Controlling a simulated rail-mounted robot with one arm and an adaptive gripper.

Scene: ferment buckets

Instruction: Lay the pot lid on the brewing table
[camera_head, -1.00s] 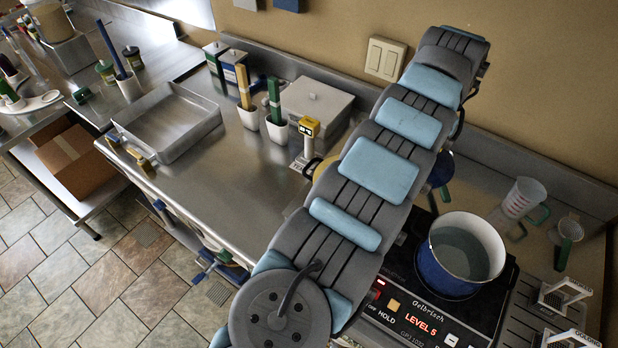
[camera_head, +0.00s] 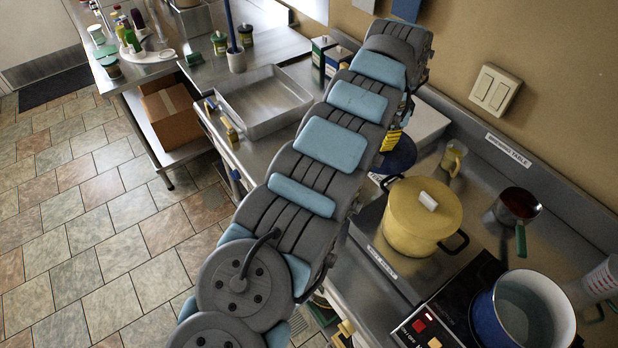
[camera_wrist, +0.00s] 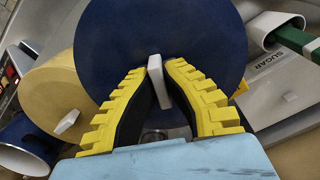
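The pot lid is a dark blue disc with a white knob. It shows in the head view (camera_head: 401,155), partly hidden by my arm and just behind the yellow pot. In the wrist view the lid (camera_wrist: 205,35) fills the upper middle. My gripper (camera_wrist: 157,70) has its yellow ribbed fingers closed on either side of the white knob; in the head view a bit of the gripper (camera_head: 393,139) shows beside my arm. The brewing table (camera_head: 465,165) is the steel counter by the "BREWING TABLE" label. I cannot tell whether the lid touches anything beneath.
A yellow lidded pot (camera_head: 424,219) stands close to the lid. The open blue pot (camera_head: 522,315) is at the front right. Bare steel shows between mug and saucepan.

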